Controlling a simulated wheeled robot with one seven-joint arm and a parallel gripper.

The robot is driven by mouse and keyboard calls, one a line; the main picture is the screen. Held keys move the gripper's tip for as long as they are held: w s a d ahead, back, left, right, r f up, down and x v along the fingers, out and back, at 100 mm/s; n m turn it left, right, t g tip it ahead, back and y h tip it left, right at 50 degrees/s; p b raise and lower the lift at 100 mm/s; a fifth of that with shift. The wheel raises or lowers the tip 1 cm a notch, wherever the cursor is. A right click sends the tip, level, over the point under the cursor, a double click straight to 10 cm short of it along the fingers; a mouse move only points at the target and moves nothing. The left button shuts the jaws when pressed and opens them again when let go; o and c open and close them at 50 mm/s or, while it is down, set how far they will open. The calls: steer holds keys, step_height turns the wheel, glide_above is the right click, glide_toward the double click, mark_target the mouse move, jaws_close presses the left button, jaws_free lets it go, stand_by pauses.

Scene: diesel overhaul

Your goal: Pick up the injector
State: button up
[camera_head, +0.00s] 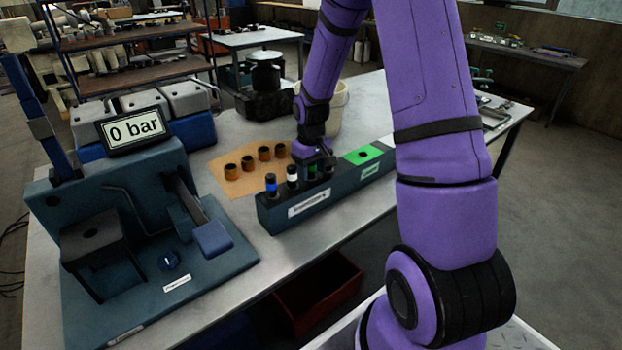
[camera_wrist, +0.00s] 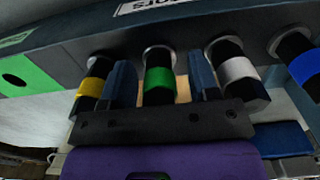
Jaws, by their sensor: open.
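Several injectors stand upright in a row in a dark rack (camera_head: 345,188). Their bands are blue (camera_head: 271,183), white (camera_head: 292,176), green (camera_wrist: 159,86) and yellow (camera_wrist: 91,87). My gripper (camera_head: 317,158) is over the rack from above. In the wrist view my gripper (camera_wrist: 163,82) is open, with one finger on each side of the green-banded injector. That injector sits between the fingers, with no clear grip on it. The left finger is close to the yellow-banded injector and the right finger close to the white-banded one. In the head view my gripper partly hides the green- and yellow-banded injectors.
A green plate with a hole (camera_head: 363,155) is at the rack's right end. Several amber cups (camera_head: 248,163) stand on a brown sheet (camera_head: 238,186) behind the rack. A test stand with a "0 bar" display (camera_head: 133,129) is at left. A pale bucket (camera_head: 333,105) stands behind my arm.

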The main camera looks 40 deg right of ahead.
jaws_close()
stand_by(0.3)
step_height(320, 180, up, 18)
stand_by(0.8)
steer(key=c, duration=0.6)
jaws_free()
jaws_close()
